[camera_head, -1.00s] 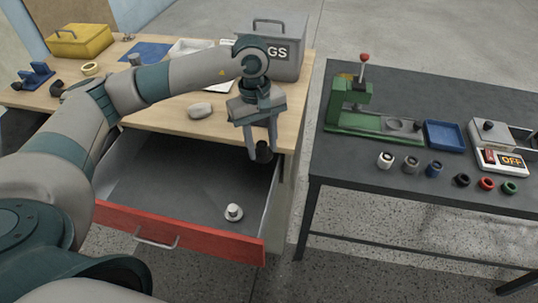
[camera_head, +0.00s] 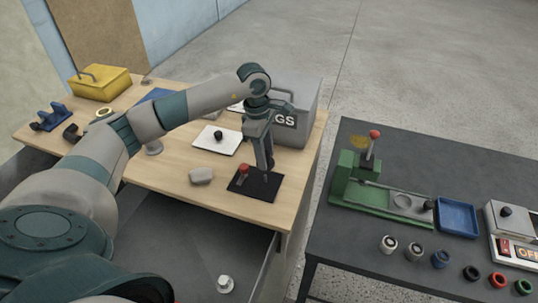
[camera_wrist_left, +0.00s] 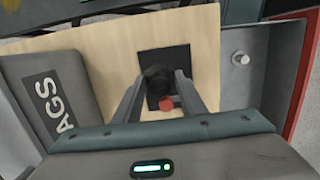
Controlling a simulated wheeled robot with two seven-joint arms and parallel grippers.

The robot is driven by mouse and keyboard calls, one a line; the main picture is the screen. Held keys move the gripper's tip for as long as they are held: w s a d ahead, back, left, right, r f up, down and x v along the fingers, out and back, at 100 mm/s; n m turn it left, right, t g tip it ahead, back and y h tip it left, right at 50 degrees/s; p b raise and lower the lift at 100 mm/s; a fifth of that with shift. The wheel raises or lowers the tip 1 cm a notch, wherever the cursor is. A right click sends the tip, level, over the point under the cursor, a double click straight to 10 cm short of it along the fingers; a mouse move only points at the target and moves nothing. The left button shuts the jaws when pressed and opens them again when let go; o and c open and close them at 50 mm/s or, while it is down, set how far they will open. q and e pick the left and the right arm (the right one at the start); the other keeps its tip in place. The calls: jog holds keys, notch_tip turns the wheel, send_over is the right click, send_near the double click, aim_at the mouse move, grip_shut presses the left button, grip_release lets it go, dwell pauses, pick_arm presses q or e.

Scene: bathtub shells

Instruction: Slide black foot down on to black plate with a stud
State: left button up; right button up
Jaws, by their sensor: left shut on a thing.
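The black plate (camera_head: 262,188) lies on the wooden table near its front right edge. A red-topped piece (camera_head: 243,170) stands at the plate's left side; it also shows in the left wrist view (camera_wrist_left: 166,103). My left gripper (camera_head: 265,169) points down over the plate. It is shut on the black foot, a dark round piece (camera_wrist_left: 157,77) between the fingers in the left wrist view. The foot covers the plate's middle there, so I see no stud and cannot tell whether foot and plate touch. My right gripper is not in view.
A grey stone-like lump (camera_head: 201,176) lies left of the plate. A white plate (camera_head: 207,145) with a black knob lies behind. The grey box (camera_head: 308,110) stands close to my gripper. The open drawer below holds a white knob (camera_head: 225,284). A dark table (camera_head: 340,240) stands right.

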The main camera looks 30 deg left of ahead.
aim_at(256, 179)
pick_arm(q)
jog(key=shift+s+r, duration=0.1)
jog(key=shift+s, duration=0.1)
jog(key=shift+w, duration=0.1)
jog(key=shift+f, duration=0.25)
jog(key=shift+f+b, duration=0.3)
jog(key=shift+f, duration=1.05)
jog(key=shift+f+b, duration=0.75)
jog(key=shift+b, duration=0.1)
jog(key=shift+b, duration=0.7)
jog(key=shift+f+b, duration=1.55)
jog(key=shift+b, duration=0.1)
dwell(1.7)
dwell(0.4)
